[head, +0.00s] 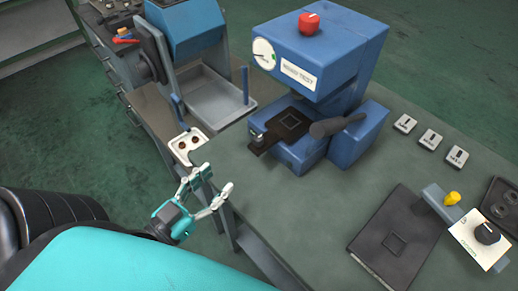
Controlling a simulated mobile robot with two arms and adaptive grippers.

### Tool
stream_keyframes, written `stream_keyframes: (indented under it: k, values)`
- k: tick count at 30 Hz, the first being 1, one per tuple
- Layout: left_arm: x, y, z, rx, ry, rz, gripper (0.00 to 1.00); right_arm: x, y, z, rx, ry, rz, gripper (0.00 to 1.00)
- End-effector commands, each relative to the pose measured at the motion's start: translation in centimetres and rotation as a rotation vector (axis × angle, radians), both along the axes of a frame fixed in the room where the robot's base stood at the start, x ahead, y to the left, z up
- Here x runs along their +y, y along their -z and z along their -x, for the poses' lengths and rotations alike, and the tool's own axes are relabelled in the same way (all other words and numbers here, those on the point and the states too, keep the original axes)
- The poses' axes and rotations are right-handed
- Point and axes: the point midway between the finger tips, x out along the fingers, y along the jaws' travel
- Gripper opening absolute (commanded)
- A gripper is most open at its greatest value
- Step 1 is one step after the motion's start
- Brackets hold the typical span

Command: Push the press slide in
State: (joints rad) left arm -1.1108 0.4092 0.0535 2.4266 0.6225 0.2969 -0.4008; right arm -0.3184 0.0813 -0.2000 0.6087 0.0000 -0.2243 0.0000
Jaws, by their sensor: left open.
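The blue press (318,55) stands on the workbench, with a red knob, a round gauge and a label on its head. Its dark slide (283,128) lies on the press base under the head, and its near end sticks out past the base's front edge. My left gripper (211,182) is open and empty, in front of the bench's near edge, to the lower left of the slide and apart from it. My right gripper is not in view.
A grey cylindrical handle (338,124) projects beside the slide. The bench (300,205) is clear in front of the press.

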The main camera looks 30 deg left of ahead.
Motion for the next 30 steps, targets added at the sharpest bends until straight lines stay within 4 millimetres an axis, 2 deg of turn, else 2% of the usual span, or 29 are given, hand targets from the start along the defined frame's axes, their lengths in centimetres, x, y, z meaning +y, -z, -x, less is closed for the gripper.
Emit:
stream_keyframes:
  k: [1,3,6,9,21,25,30]
  values:
    - [-0.1,0.8,-0.2,-0.004,0.001,-0.001,0.47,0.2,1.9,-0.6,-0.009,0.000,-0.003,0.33]
    - [-0.2,0.7,-0.5,-0.005,0.004,-0.003,0.47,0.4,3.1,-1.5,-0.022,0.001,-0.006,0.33]
    - [-0.5,-0.1,-2.5,-0.011,0.000,-0.002,0.47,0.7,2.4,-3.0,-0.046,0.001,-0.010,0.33]
    - [-0.8,-0.4,-4.3,-0.009,0.001,-0.001,0.47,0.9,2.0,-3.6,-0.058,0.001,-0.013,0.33]
    - [-2.2,-0.5,-11.6,-0.005,0.003,-0.002,0.47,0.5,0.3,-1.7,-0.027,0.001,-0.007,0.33]
    - [-2.5,-0.3,-13.4,-0.004,0.004,-0.002,0.47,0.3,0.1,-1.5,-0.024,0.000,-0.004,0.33]
    - [-2.7,-0.2,-14.5,-0.002,0.005,-0.004,0.47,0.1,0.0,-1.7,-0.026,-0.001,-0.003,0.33]
